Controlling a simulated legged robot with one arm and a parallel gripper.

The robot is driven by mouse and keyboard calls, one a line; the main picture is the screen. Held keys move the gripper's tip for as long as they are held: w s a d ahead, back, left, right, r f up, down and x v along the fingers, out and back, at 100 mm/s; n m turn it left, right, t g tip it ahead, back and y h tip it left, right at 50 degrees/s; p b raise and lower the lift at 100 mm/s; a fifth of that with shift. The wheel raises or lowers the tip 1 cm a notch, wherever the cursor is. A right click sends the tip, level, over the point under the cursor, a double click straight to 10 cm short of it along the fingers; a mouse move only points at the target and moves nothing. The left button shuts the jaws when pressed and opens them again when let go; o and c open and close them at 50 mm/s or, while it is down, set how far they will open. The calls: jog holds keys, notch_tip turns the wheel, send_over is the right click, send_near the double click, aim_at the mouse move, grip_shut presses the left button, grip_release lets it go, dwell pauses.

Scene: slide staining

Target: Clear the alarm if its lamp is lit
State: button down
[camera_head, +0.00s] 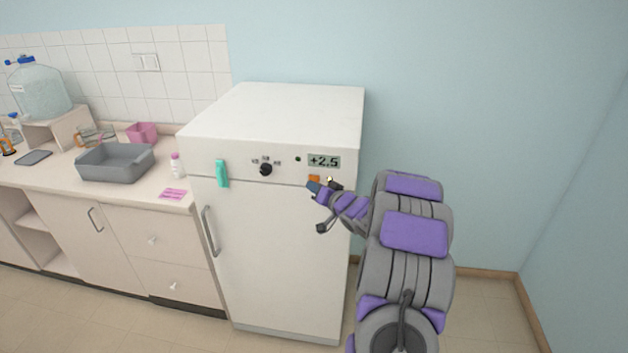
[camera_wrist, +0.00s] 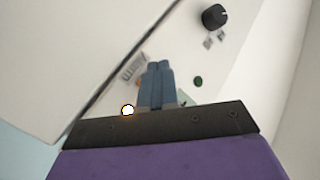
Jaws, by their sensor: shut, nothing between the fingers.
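The white fridge (camera_head: 275,250) has a control strip with a display (camera_head: 324,161) reading +2.5. An orange button (camera_head: 314,178) sits below the display; a sliver of it shows beside my fingers in the wrist view (camera_wrist: 139,83). A small round lamp (camera_wrist: 127,110) glows white with an orange rim in the wrist view, close to my gripper's base. My gripper (camera_head: 312,187) is shut and empty, with its tips just below the orange button in the head view. In the wrist view my gripper (camera_wrist: 160,66) covers part of the panel. I cannot tell whether it touches.
A black knob (camera_head: 265,169) and a dark green round spot (camera_head: 298,159) are on the strip. A teal strip (camera_head: 222,173) hangs at the fridge's left. The counter (camera_head: 60,180) holds a grey basin (camera_head: 115,163). The floor right of the fridge is clear.

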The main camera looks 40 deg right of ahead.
jog(key=shift+w+d+r+p, duration=0.2)
jog(key=shift+d+p, duration=0.05)
jog(key=shift+p, duration=0.7)
jog(key=shift+w+d+p, duration=0.25)
jog(key=shift+p, duration=0.4)
dwell(0.6)
jog(key=shift+f, duration=0.1)
jog(key=shift+s+a, duration=0.5)
jog(key=shift+a, duration=0.05)
dwell(0.3)
jog(key=shift+s+a+b, duration=0.35)
jog(key=shift+s+a, duration=1.3)
jog(key=shift+a, duration=0.25)
